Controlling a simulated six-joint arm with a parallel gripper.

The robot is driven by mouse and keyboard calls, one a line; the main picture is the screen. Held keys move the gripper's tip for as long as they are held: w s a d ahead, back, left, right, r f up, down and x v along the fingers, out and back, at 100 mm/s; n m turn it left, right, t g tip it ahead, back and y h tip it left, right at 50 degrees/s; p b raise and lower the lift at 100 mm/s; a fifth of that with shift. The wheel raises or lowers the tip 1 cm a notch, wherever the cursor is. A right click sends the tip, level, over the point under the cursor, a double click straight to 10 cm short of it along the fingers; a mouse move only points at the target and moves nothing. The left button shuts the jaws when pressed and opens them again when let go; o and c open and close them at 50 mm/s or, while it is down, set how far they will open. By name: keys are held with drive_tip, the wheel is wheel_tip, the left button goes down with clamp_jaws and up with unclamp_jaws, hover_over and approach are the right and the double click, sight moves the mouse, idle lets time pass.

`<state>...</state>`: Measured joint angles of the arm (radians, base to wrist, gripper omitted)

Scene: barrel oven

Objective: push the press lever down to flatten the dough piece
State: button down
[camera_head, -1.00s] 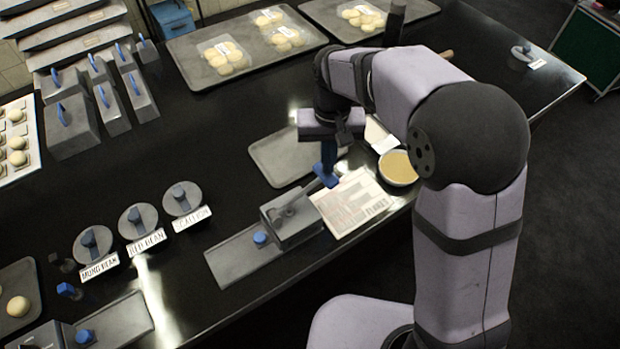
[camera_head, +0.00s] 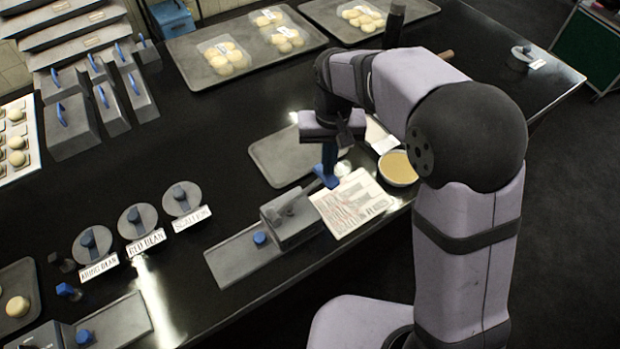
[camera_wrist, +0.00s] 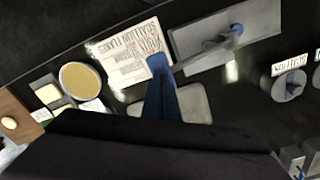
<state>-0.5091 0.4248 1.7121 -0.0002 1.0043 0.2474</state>
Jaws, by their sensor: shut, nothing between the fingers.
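The grey press (camera_head: 292,218) stands near the counter's front edge, left of the printed sheet. Its lever (camera_head: 300,204) slants up and right to a blue end. My gripper (camera_head: 328,172) has blue fingers pointing down at that lever end, shut and empty. The fingertips appear to touch it, but blue overlaps blue, so contact is hard to tell. In the wrist view the shut fingers (camera_wrist: 160,85) reach to the lever end, and the press (camera_wrist: 215,38) lies beyond on the right. I cannot see dough in the press; its block hides the space beneath.
A printed sheet (camera_head: 352,203) and a bowl of tan filling (camera_head: 398,168) lie right of the press. An empty grey tray (camera_head: 275,158) is behind. Round lidded containers (camera_head: 138,221) with labels stand left. Trays of buns (camera_head: 245,48) line the back.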

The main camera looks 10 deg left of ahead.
drive_tip(key=shift+w+d+f+b, duration=0.15)
drive_tip(key=shift+f+b, duration=0.15)
drive_tip(key=shift+f, duration=0.65)
drive_tip(key=shift+w+d+f+b, duration=0.1)
drive_tip(key=shift+f+b, duration=0.2)
drive_tip(key=shift+f, duration=0.6)
idle(2.3)
